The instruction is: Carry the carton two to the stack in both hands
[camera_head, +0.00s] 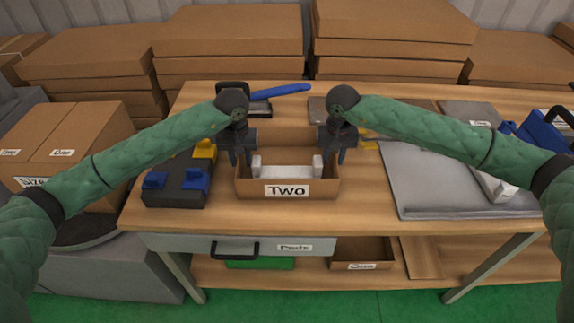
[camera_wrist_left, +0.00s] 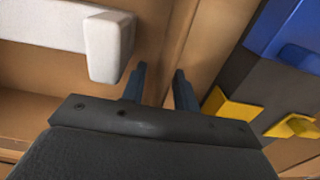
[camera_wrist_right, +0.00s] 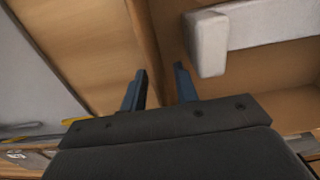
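The carton two (camera_head: 288,190), an open brown box labelled "Two", sits on the wooden workbench (camera_head: 370,225). A white part (camera_head: 285,171) with raised ends lies inside it. My left gripper (camera_head: 240,158) is over the carton's left side wall; in the left wrist view its fingers (camera_wrist_left: 158,84) are apart, with the wall's rim (camera_wrist_left: 178,45) running between them. My right gripper (camera_head: 333,157) is over the right side wall; in the right wrist view its fingers (camera_wrist_right: 160,86) are apart around that wall's rim (camera_wrist_right: 145,35). Whether the fingers touch the walls I cannot tell.
Brown labelled cartons (camera_head: 85,140) stand at the left, and piles of flat cartons (camera_head: 230,40) stand behind the bench. A dark block with blue and yellow parts (camera_head: 180,185) is close left of the carton. A grey sheet (camera_head: 440,185) lies to the right.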

